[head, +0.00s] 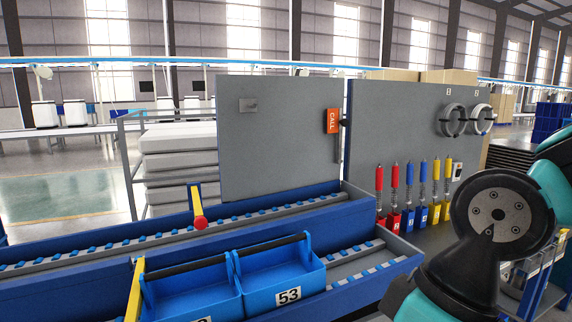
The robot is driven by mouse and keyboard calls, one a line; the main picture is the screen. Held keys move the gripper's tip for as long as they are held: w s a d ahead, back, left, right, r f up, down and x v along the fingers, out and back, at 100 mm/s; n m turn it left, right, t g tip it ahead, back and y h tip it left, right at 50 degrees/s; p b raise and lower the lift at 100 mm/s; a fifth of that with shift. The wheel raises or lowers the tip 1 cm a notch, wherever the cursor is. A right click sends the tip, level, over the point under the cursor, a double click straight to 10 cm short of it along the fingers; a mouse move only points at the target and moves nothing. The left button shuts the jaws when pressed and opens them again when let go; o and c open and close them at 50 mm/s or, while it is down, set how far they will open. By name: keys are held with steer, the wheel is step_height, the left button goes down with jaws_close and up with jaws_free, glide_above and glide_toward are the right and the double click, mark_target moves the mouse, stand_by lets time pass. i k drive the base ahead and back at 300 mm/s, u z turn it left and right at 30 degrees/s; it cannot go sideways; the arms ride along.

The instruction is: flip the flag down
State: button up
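The flag (332,121) is a small orange-red plate with white "CALL" lettering that reads sideways. It is at the right edge of the grey upright panel (275,150), near its upper part. A dark fitting sits just right of the flag, and a thin grey vertical strip runs below it on the panel. The flag looks upright. My gripper is not in the head view. Only my teal and black arm links show at the lower right, well right of and nearer than the flag.
Blue roller lanes (100,255) and blue bins, one marked 53 (285,278), lie below the panel. A yellow lever with a red end (199,212) stands on the lane. A second grey panel (415,120) at the right holds rings and several red, blue and yellow tools.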

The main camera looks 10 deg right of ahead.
mark_target(335, 122)
steer(key=u, duration=0.05)
steer(key=k, duration=0.65)
steer(key=z, duration=0.3)
steer(key=i, duration=0.35)
steer(key=z, duration=0.75)
steer(key=i, duration=1.45)
steer(key=u, duration=0.9)
steer(key=i, duration=0.3)
steer(key=u, duration=0.2)
